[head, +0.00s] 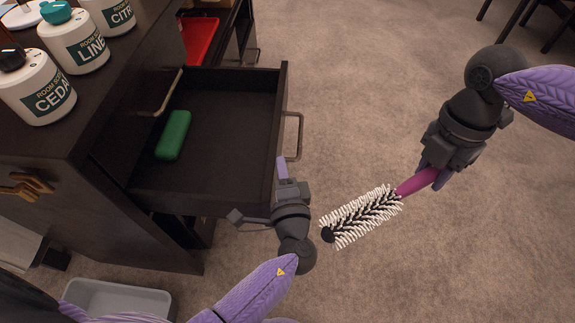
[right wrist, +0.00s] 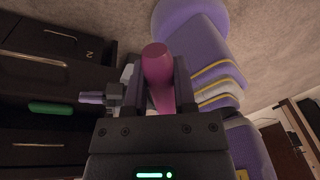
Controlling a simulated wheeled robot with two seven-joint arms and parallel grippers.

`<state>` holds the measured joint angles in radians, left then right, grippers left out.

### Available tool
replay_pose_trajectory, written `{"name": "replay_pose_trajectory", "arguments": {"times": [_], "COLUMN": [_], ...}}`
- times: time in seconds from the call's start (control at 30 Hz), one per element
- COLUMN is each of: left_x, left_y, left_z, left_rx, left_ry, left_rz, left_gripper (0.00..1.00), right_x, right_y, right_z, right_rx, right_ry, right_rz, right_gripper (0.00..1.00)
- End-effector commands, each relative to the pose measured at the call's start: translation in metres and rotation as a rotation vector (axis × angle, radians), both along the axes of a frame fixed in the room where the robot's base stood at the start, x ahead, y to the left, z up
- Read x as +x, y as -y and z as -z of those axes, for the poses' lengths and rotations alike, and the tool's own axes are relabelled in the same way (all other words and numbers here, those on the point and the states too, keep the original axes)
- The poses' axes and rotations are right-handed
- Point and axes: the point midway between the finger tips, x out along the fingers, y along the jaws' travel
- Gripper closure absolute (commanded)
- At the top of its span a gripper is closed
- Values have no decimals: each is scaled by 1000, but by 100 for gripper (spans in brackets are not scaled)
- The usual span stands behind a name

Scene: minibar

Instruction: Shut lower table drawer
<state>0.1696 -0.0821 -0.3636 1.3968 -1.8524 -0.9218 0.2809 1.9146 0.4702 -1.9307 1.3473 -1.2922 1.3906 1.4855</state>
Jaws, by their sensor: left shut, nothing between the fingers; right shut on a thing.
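The open dark drawer (head: 225,100) sticks out of the dark table (head: 120,95), below a closed front with a metal handle (head: 168,92). Its own handle (head: 298,137) faces right. A green block-like item (head: 174,135) lies inside; it also shows in the right wrist view (right wrist: 50,108). My left gripper (head: 283,170) is shut and empty at the near end of the drawer front; contact is unclear. My right gripper (head: 430,178) is shut on the pink handle of a bristled brush (head: 362,215), held over the floor; the handle (right wrist: 158,75) shows in the right wrist view.
White room-spray bottles (head: 75,42) stand on the table top. A red tray (head: 198,40) sits in an opening beyond the drawer. A grey bin (head: 118,300) stands at the lower left. Carpet (head: 370,90) right of the drawer is clear. Dark furniture legs show at the top right.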

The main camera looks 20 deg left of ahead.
Motion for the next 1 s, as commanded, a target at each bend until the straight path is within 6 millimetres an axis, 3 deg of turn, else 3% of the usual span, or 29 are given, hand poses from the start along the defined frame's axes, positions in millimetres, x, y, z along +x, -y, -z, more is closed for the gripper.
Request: {"name": "replay_pose_trajectory", "arguments": {"times": [0.3, 0.6, 0.8, 1.0], "left_x": [-18, -37, -45, -49], "left_y": [-64, -127, -156, -171], "left_z": [-2, 0, 0, 0], "left_rx": [6, 4, 4, 1], "left_ry": [1, 0, -1, 0], "left_rz": [-5, -4, -4, -4], "left_gripper": [100, 100, 100, 100], "right_x": [0, 0, 0, 0], "right_y": [0, 0, 0, 0], "right_z": [-13, -10, -5, -3], "right_rx": [0, 1, 0, 0], "right_ry": [9, 7, 4, 1], "right_rz": [0, 0, 0, 0], "right_gripper": [100, 100, 100, 100]}}
